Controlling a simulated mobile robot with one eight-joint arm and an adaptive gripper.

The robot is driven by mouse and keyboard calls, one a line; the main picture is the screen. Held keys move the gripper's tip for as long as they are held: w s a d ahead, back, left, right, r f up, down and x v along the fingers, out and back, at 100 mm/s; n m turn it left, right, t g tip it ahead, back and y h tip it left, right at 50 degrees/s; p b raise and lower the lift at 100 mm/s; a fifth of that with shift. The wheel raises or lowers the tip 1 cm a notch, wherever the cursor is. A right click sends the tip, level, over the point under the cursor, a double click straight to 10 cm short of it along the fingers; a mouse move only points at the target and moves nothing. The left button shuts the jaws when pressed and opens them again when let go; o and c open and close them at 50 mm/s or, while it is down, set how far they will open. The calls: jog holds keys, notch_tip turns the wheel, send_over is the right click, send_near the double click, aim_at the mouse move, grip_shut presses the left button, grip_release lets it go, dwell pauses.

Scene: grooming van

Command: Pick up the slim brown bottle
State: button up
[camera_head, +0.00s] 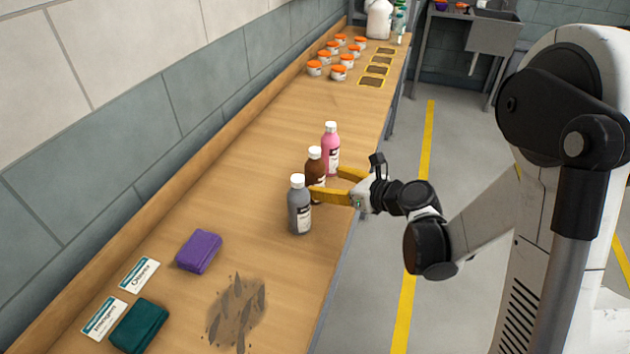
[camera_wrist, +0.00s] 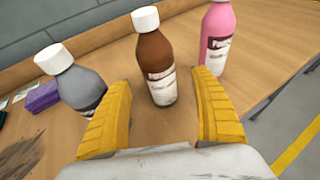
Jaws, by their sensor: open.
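The slim brown bottle (camera_head: 315,168) stands upright on the wooden counter, with a white cap and a pale label. It stands between a grey bottle (camera_head: 299,208) and a pink bottle (camera_head: 330,150). My gripper (camera_head: 326,183) is open, with yellow fingers reaching in from the counter's right edge. In the wrist view the brown bottle (camera_wrist: 155,62) stands just ahead of and between the spread fingers (camera_wrist: 163,105), with gaps on both sides. There the grey bottle (camera_wrist: 78,82) is close outside the left finger and the pink bottle (camera_wrist: 216,38) is beyond the right finger.
A purple folded cloth (camera_head: 199,251), a green one (camera_head: 139,325), two label cards (camera_head: 139,274) and a dark smudge (camera_head: 237,312) are in the foreground. Several orange-lidded jars (camera_head: 339,73) and a white jug (camera_head: 379,20) stand at the far end. The counter between is clear.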

aim_at(322, 181)
jog(key=b+x, duration=0.1)
jog(key=x, duration=0.3)
jog(key=shift+a+f+b, duration=0.1)
jog(key=shift+b, duration=0.25)
jog(key=shift+w+a, duration=0.3)
jog(key=c, duration=1.5)
